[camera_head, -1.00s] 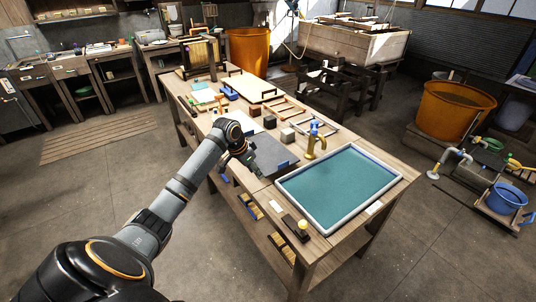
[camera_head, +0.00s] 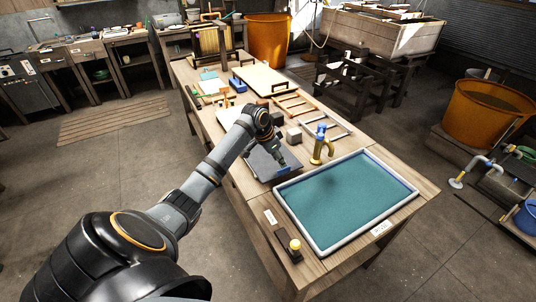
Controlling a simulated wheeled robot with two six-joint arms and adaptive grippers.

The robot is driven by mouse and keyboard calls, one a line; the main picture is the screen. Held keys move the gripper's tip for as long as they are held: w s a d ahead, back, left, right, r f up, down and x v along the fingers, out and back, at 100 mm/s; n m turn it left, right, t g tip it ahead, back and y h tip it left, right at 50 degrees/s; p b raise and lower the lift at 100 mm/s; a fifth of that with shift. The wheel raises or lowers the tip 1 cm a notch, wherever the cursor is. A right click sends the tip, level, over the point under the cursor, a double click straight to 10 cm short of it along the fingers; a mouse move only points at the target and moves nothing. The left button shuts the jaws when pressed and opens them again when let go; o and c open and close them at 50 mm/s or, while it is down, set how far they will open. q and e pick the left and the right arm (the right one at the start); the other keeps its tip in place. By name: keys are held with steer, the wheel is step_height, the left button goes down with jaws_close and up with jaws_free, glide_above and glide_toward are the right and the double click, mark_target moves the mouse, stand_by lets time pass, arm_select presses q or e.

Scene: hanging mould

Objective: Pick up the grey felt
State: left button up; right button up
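The grey felt (camera_head: 259,167) is a dark grey flat sheet on the wooden workbench, just left of the framed teal basin. My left arm reaches in from the lower left, and its gripper (camera_head: 284,162) points down over the felt, hiding part of it. The gripper's fingers are small and dark here; I cannot tell whether they are open or shut, or whether they touch the felt. My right gripper is not in view.
The teal basin (camera_head: 345,200) with its pale rim fills the near right of the workbench. A brass-coloured tap-like fitting (camera_head: 319,150) stands close right of my gripper. Small blocks (camera_head: 294,136) and wooden frames lie behind. A dark block with a yellow knob (camera_head: 294,246) sits at the near edge.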

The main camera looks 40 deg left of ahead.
mark_target(285, 168)
arm_select(q)
steer(key=shift+w+d+f, duration=0.1)
steer(key=shift+d+f, duration=0.1)
steer(key=shift+f, duration=0.2)
steer(key=p+x, duration=0.1)
steer(key=x, duration=0.3)
steer(key=shift+d+r, duration=0.1)
steer(key=shift+d, duration=0.1)
steer(key=shift+w, duration=0.15)
jaws_close()
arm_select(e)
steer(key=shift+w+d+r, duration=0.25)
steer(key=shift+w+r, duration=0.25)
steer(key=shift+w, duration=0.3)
